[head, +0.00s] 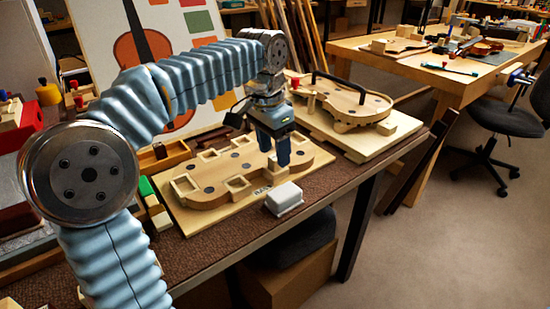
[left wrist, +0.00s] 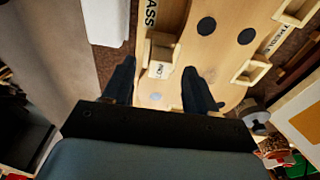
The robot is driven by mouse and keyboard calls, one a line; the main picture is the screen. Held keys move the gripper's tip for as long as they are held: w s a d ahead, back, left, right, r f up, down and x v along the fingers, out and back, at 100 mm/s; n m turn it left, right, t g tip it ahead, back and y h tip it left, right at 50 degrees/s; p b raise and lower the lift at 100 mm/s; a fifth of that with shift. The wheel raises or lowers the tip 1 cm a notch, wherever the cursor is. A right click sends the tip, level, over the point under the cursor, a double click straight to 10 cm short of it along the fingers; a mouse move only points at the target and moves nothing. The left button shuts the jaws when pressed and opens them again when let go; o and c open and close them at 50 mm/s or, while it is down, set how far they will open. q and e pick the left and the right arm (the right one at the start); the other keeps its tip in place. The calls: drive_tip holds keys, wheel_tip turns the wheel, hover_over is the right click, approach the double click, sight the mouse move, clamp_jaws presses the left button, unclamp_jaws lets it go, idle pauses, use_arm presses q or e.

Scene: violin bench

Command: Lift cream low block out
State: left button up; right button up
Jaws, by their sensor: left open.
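A violin-shaped wooden form (head: 213,200) with several square pockets lies on a pale board on the bench. My left gripper (head: 275,150) points down over the form's right part, its two dark fingers apart. In the left wrist view, a cream low block (left wrist: 159,70) with a small dark label sits at a pocket in the form (left wrist: 222,50). It lies between the open left fingertips (left wrist: 159,68), and no contact with them shows. My right gripper is in neither view.
A white box (head: 284,198) stands at the board's front edge. Behind to the right, a violin body with a black handle (head: 345,100) lies on another board. A wooden tray (head: 163,155) and small blocks lie to the left.

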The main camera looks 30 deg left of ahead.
use_arm(q)
drive_tip(key=shift+w+f, duration=0.1)
drive_tip(key=shift+f, duration=1)
drive_tip(key=c, duration=1)
drive_tip(key=shift+c, duration=0.2)
